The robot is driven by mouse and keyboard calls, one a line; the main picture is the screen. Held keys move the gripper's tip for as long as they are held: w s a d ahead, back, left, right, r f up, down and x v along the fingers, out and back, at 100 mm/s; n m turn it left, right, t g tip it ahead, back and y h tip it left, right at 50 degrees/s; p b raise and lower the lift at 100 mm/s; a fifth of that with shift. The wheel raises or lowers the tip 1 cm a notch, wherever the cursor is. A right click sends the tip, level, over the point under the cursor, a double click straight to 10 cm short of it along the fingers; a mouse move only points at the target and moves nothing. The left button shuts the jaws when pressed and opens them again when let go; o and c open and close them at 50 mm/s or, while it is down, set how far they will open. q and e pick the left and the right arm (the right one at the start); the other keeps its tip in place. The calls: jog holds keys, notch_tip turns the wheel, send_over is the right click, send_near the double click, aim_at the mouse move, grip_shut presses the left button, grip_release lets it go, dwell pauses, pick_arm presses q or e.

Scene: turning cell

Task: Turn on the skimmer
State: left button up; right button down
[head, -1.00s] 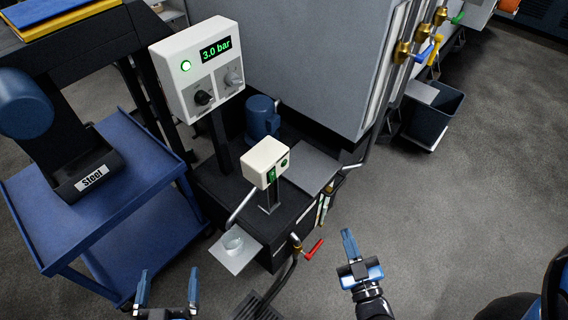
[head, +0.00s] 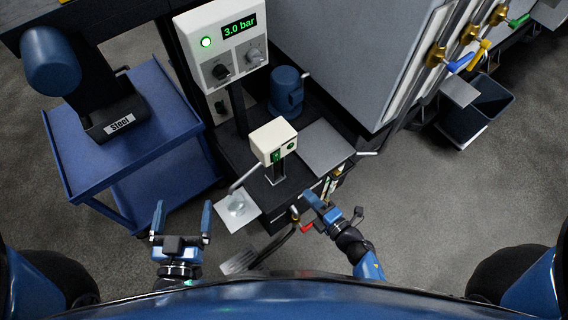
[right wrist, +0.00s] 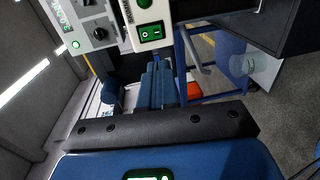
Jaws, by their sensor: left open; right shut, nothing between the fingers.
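The skimmer is a small cream box (head: 272,138) on a short post, with a green rocker switch (head: 276,157) and a round green spot on its front. A bent pipe runs from it down to a clear cup (head: 237,204) on a plate. My left gripper (head: 182,221) is open and empty, below left of the cup.
A grey control panel (head: 222,45) reading 3.0 bar stands behind the box. A blue cart (head: 160,105) with a part marked Steel is at the left. A red-handled valve (head: 306,228) is close by my right gripper. Open floor (head: 430,220) lies at the right.

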aim_at(277, 160)
jog(key=shift+w+d, duration=0.1)
jog(key=b+x, duration=0.1)
jog(key=x, duration=1.3)
jog(key=shift+b, duration=0.3)
jog(key=shift+w+f, duration=0.1)
jog(key=shift+w, duration=0.05)
dwell(0.4)
